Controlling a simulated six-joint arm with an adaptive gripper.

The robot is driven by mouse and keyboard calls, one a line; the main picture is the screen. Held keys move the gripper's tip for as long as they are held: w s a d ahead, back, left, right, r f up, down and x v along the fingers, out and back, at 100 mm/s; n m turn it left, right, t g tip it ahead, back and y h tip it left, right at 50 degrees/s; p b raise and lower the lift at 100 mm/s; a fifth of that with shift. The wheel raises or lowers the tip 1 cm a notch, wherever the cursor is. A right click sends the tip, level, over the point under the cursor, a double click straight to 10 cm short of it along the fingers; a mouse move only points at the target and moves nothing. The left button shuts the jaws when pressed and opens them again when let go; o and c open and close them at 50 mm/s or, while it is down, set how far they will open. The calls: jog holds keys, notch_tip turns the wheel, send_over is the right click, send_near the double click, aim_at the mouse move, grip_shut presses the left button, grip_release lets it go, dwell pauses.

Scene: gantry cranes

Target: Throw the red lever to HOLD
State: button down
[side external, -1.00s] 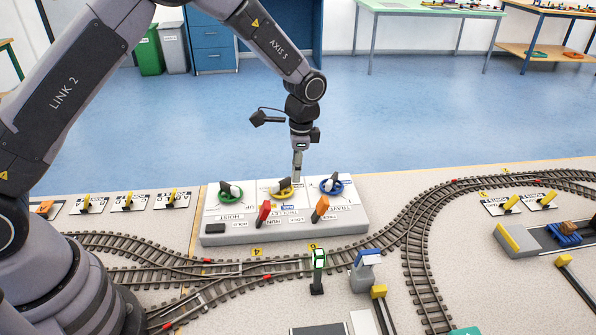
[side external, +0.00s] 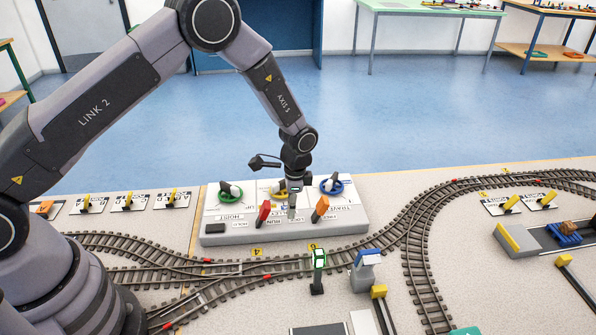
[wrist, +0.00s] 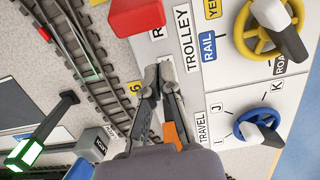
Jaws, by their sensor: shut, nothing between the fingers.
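The red lever (side external: 264,212) stands on the light grey control panel (side external: 215,238), between small labels that seem to read HOLD on its left and RUN on its right. Its exact setting is hard to tell. In the wrist view the red handle (wrist: 137,15) is at the top, partly cut off by the frame edge. My gripper (side external: 291,217) is shut and empty, pointing down low over the panel, right of the red lever and apart from it. In the wrist view its fingertips (wrist: 158,74) are together below the red handle.
An orange lever (side external: 320,208) stands just right of my gripper, partly hidden by the fingers in the wrist view. Green (side external: 230,191), yellow (wrist: 275,28) and blue (side external: 332,184) knobs line the panel's back. Tracks, a green-lit signal (side external: 319,258) and a blue-topped post (side external: 366,262) stand in front.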

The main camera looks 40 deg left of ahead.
aim_at(259, 218)
jog(key=shift+s+a+r, duration=1)
jog(key=shift+s+a, duration=0.1)
jog(key=shift+a, duration=0.05)
jog(key=shift+s+a+r, duration=0.3)
jog(key=shift+a, duration=0.05)
jog(key=shift+s+a, duration=0.1)
jog(key=shift+s+a+r, duration=0.25)
jog(key=shift+s+a, duration=0.3)
jog(key=shift+s, duration=0.05)
jog(key=shift+s+a+r, duration=0.25)
jog(key=shift+s+a, duration=0.3)
jog(key=shift+r, duration=0.8)
